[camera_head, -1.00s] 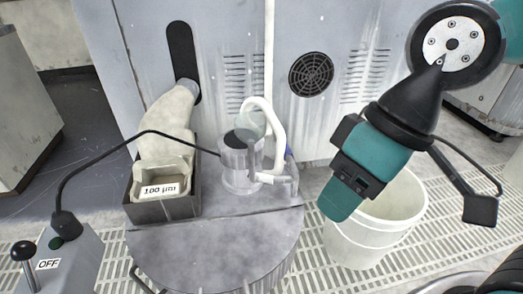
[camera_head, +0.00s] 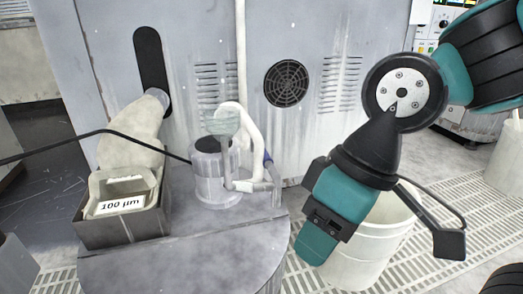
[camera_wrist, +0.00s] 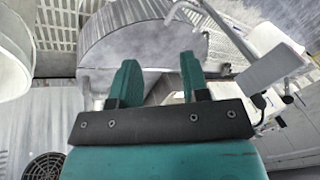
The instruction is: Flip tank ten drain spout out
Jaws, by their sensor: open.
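A round grey tank (camera_head: 185,262) stands in front of a grey cabinet, and its curved side also shows in the wrist view (camera_wrist: 125,35). On its top are a clear cylinder (camera_head: 212,182) and a bent white pipe (camera_head: 250,140) with a short arm at its base. No number ten is readable, and I cannot tell for certain which part is the drain spout. My gripper (camera_head: 318,240) is open and empty, pointing down to the right of the tank. In the wrist view its two fingers (camera_wrist: 160,82) are apart, with the tank beyond them.
A white bucket (camera_head: 375,245) stands right of the tank, behind my gripper. A beige filter bag (camera_head: 130,135) hangs into a dark box (camera_head: 115,233) marked 100 µm. A black cable (camera_head: 65,150) crosses the left side. The cabinet (camera_head: 345,35) blocks the back.

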